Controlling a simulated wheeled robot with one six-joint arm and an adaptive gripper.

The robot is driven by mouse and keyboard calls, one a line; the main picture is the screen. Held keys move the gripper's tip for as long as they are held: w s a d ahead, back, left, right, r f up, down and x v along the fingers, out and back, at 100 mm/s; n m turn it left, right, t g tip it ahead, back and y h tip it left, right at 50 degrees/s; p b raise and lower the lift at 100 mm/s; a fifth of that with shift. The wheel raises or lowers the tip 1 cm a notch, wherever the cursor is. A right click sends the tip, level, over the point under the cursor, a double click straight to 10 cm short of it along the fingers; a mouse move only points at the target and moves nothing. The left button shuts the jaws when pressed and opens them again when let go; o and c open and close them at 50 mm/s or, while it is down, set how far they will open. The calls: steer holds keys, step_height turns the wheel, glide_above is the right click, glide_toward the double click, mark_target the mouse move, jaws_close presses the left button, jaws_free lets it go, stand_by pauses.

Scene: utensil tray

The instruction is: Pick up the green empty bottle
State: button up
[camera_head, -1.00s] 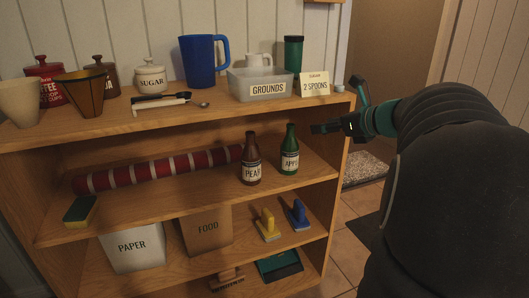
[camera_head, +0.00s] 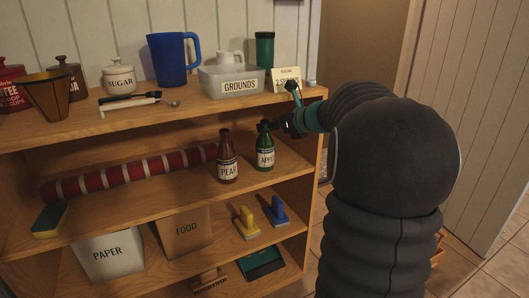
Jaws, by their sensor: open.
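The green bottle (camera_head: 265,149), with a pale label reading "APPL", stands upright on the middle shelf near its right end. A brown bottle (camera_head: 227,158) labelled "PEAR" stands upright just left of it. My gripper (camera_head: 279,124) is at the neck of the green bottle, reaching in from the right. One finger shows above, in front of the white card, and another lies low by the bottle's top. It is open. I cannot tell whether a finger touches the neck.
A red striped roll (camera_head: 130,172) lies left on the same shelf (camera_head: 185,205). Above stand a "GROUNDS" tub (camera_head: 232,82), a "2 spoons" card (camera_head: 286,77) and a blue jug (camera_head: 173,60). Below are PAPER (camera_head: 109,255) and FOOD (camera_head: 184,233) bins.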

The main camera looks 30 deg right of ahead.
steer(key=shift+x, duration=1.05)
jaws_close()
steer(key=shift+r, duration=0.2)
